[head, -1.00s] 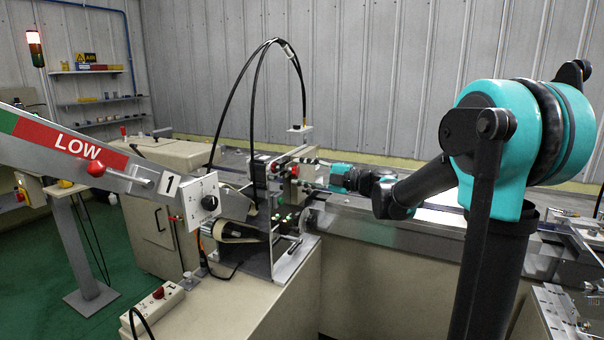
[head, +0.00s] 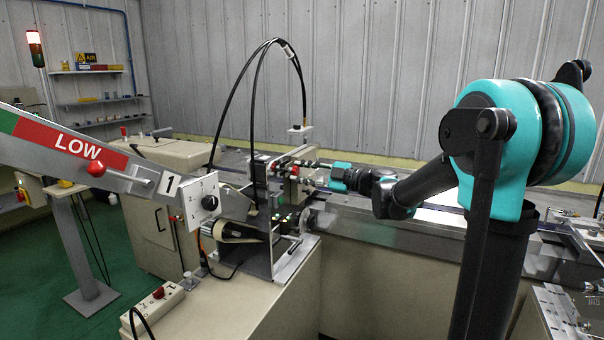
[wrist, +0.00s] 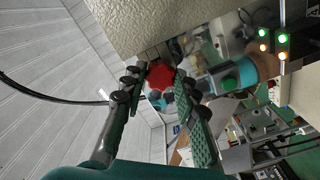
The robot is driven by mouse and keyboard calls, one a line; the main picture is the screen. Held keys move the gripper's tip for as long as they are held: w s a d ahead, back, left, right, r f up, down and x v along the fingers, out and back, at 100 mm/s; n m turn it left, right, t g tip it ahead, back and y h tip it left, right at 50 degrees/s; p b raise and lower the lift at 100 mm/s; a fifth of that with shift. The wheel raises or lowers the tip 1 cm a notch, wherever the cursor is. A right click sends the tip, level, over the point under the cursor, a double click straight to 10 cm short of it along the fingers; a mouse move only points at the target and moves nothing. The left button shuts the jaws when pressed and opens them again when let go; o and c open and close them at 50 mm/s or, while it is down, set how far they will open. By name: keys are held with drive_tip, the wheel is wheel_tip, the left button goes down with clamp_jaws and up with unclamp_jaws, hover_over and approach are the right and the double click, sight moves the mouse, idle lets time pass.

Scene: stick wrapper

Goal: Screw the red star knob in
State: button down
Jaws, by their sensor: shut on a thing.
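The red star knob (wrist: 160,75) sits between my fingertips in the wrist view, in front of a pale block. In the head view, a small red spot at the machine head (head: 294,171) lies just left of my fingers and seems to be the knob. My gripper (wrist: 158,84) is shut on the knob, with one finger on each side. It also shows in the head view (head: 307,173), reaching in from the right with its wrist roughly level. The knob's shaft and how deep it sits are hidden.
Black cables (head: 253,110) arch above the machine head. A sloping chute marked LOW (head: 75,145) stands at left with a red ball knob (head: 97,169) and a numbered dial plate (head: 203,198). A long metal bed (head: 390,235) runs below my arm.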

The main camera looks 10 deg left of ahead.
drive_tip(key=m, duration=0.9)
drive_tip(key=shift+m, duration=0.4)
drive_tip(key=m, duration=0.4)
drive_tip(key=shift+m, duration=0.4)
drive_tip(key=m, duration=0.3)
drive_tip(key=shift+m, duration=0.4)
drive_tip(key=c, duration=1.3)
unclamp_jaws()
